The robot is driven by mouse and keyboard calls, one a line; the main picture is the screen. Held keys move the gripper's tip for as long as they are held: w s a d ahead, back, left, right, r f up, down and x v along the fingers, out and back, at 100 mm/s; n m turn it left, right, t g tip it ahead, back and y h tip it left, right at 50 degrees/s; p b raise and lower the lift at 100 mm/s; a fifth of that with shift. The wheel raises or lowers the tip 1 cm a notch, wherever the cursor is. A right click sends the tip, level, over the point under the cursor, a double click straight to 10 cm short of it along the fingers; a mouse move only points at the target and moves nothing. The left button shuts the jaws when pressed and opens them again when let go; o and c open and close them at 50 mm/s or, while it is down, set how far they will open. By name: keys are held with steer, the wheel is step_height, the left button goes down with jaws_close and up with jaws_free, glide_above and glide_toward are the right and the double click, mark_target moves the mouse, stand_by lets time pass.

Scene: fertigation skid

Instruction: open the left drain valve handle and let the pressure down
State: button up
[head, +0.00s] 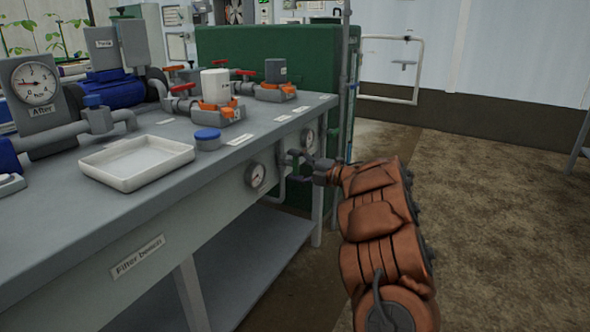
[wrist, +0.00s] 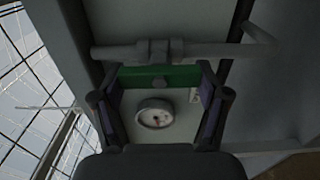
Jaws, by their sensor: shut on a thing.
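A green valve handle (wrist: 160,77) lies between the two fingers of my gripper (wrist: 161,100) in the wrist view. My gripper is shut on it, one finger at each end. The handle looks parallel to a grey pipe (wrist: 205,50) with a valve body (wrist: 153,52) just above it in the picture. A round pressure gauge (wrist: 155,117) shows between the fingers; its reading is too small to tell. In the head view my gripper (head: 300,162) is at the bench's front edge, between a left gauge (head: 255,175) and a right gauge (head: 308,138). The handle is mostly hidden there.
The grey filter bench (head: 140,235) carries a white tray (head: 135,162), a blue-capped jar (head: 207,138) and red-handled valves (head: 182,90). A large dial marked After (head: 34,84) stands at left. A green tank (head: 275,55) is behind. The floor (head: 490,210) at right is clear.

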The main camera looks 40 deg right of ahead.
stand_by(0.3)
steer(key=o, duration=1.2)
steer(key=v, duration=1.2)
